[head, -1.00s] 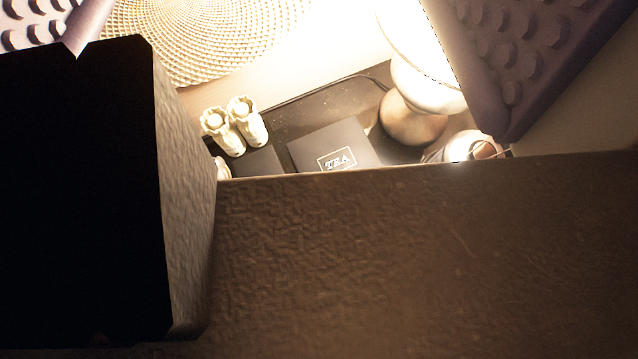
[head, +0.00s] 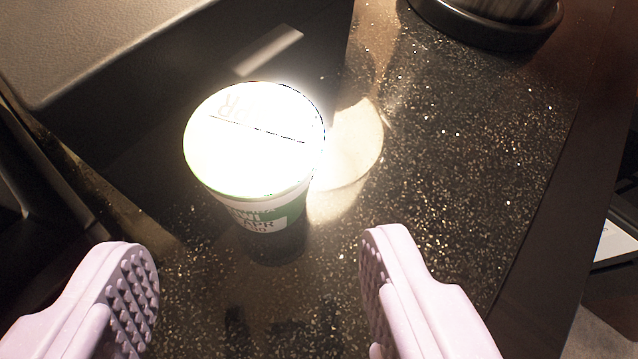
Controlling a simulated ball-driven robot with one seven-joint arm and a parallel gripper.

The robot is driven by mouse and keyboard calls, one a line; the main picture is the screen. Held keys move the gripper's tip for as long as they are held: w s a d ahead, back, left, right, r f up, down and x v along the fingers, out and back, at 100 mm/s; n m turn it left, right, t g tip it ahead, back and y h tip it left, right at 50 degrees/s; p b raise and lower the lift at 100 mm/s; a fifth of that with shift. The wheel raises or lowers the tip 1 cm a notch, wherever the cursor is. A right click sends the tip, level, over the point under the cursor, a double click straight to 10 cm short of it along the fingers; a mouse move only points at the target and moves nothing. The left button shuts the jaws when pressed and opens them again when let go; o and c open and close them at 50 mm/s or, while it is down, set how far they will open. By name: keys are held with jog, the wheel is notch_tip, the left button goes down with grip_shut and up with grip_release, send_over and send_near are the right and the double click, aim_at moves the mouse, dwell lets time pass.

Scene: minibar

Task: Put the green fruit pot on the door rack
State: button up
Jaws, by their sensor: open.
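The green fruit pot (head: 267,214) stands upright on a dark speckled counter (head: 455,170). Its lid is washed out white by bright light, and a green band with lettering shows on its side. My gripper (head: 260,285) is open and empty, its two pale pink ribbed fingers apart at the bottom of the view. The pot is beyond the fingertips, roughly centred between them, and not touched. The door rack cannot be made out.
A dark box-like appliance (head: 150,60) stands close behind and left of the pot. A round dark base (head: 490,22) sits at the top right. The counter right of the pot is clear, up to its edge at the far right.

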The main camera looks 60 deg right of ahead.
aim_at(259, 204)
jog(key=b+x, duration=0.4)
jog(key=x, duration=0.3)
jog(key=shift+f, duration=0.25)
jog(key=shift+w+r, duration=0.1)
jog(key=c, duration=0.8)
